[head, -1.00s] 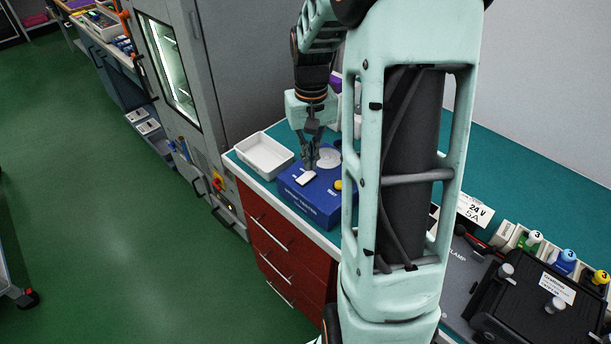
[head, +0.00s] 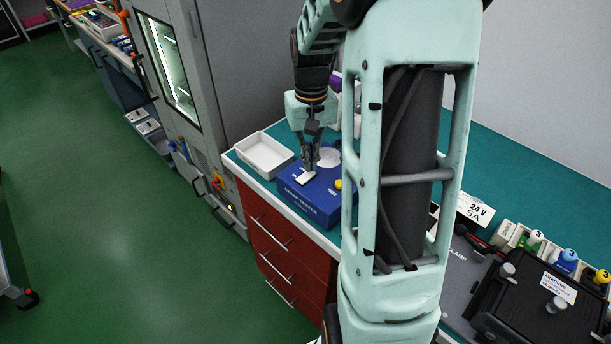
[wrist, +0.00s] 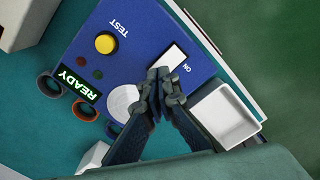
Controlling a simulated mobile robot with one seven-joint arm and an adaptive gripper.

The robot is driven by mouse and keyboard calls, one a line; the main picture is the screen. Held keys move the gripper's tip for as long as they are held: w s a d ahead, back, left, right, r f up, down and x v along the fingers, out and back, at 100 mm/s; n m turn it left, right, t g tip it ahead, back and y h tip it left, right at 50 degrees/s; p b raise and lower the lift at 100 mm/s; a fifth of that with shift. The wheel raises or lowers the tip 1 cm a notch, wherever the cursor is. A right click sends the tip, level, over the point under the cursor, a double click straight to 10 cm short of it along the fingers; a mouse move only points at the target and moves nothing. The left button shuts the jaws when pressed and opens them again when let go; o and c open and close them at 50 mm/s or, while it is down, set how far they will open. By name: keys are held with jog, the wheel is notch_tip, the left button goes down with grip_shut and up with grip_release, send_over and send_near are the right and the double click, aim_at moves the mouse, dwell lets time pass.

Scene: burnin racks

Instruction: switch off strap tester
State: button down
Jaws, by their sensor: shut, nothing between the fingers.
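The strap tester is a blue box (head: 308,204) on the teal bench top, left of my arm in the head view. In the wrist view the tester (wrist: 140,50) shows a white rocker switch (wrist: 174,57) beside the word ON, a yellow TEST button (wrist: 105,43), a lit green READY display (wrist: 79,86) and a round pale pad (wrist: 122,101). My gripper (wrist: 164,75) is shut and empty, its fingertips at the near end of the rocker, covering that end. I cannot tell whether they touch it. In the head view my gripper (head: 309,172) is just above the switch (head: 306,178).
A white tray (head: 264,155) stands left of the tester; it also shows in the wrist view (wrist: 224,116). Red drawers (head: 278,245) are below the bench. A grey cabinet (head: 205,110) stands at the left. A black fixture (head: 525,305) is at the lower right.

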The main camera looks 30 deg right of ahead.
jog(key=shift+f+b, duration=0.55)
jog(key=shift+f, duration=0.3)
dwell(0.3)
jog(key=shift+r+p, duration=2.75)
jog(key=shift+r, duration=0.8)
